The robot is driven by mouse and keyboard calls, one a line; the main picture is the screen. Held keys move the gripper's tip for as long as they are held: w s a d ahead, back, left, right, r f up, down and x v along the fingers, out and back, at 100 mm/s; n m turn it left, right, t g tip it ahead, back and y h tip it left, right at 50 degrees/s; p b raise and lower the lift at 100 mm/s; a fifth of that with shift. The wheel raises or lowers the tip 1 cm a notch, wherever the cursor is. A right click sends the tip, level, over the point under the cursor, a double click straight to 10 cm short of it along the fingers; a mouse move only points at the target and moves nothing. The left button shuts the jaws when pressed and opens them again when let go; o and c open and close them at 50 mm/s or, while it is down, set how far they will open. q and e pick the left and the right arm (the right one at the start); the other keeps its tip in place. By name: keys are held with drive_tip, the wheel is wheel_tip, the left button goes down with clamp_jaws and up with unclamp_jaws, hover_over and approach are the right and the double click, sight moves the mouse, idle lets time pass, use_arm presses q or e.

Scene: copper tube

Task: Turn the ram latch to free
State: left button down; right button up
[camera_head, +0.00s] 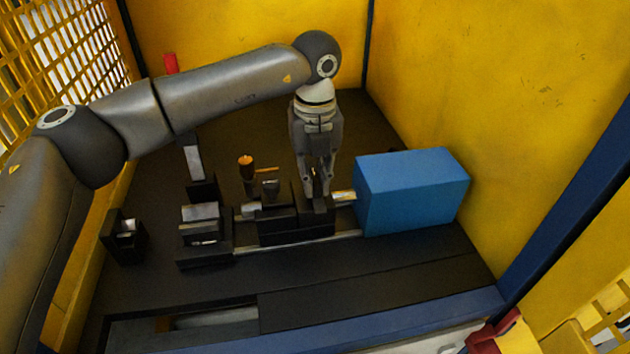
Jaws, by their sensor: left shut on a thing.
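My left gripper (317,190) points straight down over the black block (290,230) beside the blue box. It is shut on a small part at that block, which I take to be the ram latch; the fingers hide most of it, so its angle cannot be told. A short bright rod (344,196) runs from just right of the fingers to the blue box (410,192). An upright post with an orange top (246,162) and a small orange side bar stands to the left of the gripper, apart from it. My right gripper is not in view.
Black fixtures with metal plates (201,213) stand left of the block, and a smaller black holder (125,236) is farther left. A red object (171,63) shows behind my arm. Yellow walls (520,90) enclose the dark table (390,275), whose front is mostly clear.

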sight(315, 177)
use_arm(q)
drive_tip(key=shift+w+r, duration=0.1)
drive_tip(key=shift+r, duration=0.05)
idle(0.3)
drive_tip(key=c, duration=1.4)
unclamp_jaws()
drive_tip(key=shift+c, duration=0.2)
wheel_tip(315, 177, up, 12)
